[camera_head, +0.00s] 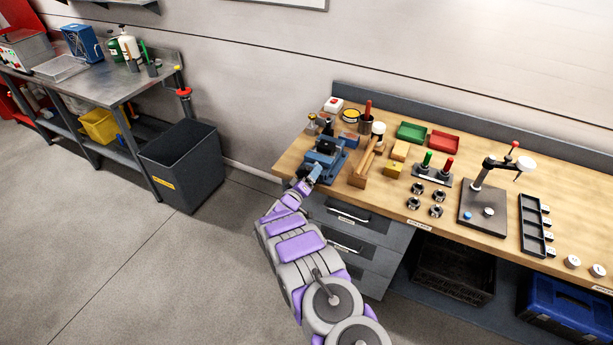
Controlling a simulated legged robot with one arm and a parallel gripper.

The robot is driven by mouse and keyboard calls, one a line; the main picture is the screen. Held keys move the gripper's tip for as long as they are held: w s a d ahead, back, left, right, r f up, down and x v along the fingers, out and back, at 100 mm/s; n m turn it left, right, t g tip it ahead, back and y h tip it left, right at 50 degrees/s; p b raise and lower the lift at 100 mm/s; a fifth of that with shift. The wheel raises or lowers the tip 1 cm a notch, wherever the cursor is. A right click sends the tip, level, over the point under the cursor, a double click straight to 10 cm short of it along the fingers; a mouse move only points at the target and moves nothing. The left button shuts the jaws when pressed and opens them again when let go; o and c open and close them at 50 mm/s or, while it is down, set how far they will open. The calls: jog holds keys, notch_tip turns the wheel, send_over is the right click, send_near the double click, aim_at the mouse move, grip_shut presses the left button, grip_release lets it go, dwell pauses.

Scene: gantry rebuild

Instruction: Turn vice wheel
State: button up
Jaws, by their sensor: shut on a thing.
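The blue vice (326,158) stands at the left front corner of the wooden workbench (480,222). My arm reaches up to it from the lower middle of the picture. My gripper (305,181) is at the front end of the vice, at the bench's front edge, and is shut on the vice wheel. The wheel itself is mostly hidden by my gripper, and its turn angle cannot be told. The vice jaws are small and dark in this view.
Wooden blocks and a mallet (369,158) lie right of the vice. Green and red trays (446,144), several dark nuts and a stand (483,195) are farther right. Grey drawers (356,222) are below the bench. A dark bin (183,170) stands left; the floor between is clear.

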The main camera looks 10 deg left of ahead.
jog(key=shift+s+d+f, duration=0.25)
jog(key=shift+d+f, duration=0.05)
jog(key=shift+f, duration=0.3)
jog(key=o, duration=0.7)
jog(key=shift+s, duration=0.1)
jog(key=shift+o, duration=0.3)
jog(key=shift+r, duration=0.2)
jog(key=p+v, duration=0.1)
jog(key=v, duration=1.6)
jog(key=shift+a+r, duration=0.1)
jog(key=shift+a, duration=0.05)
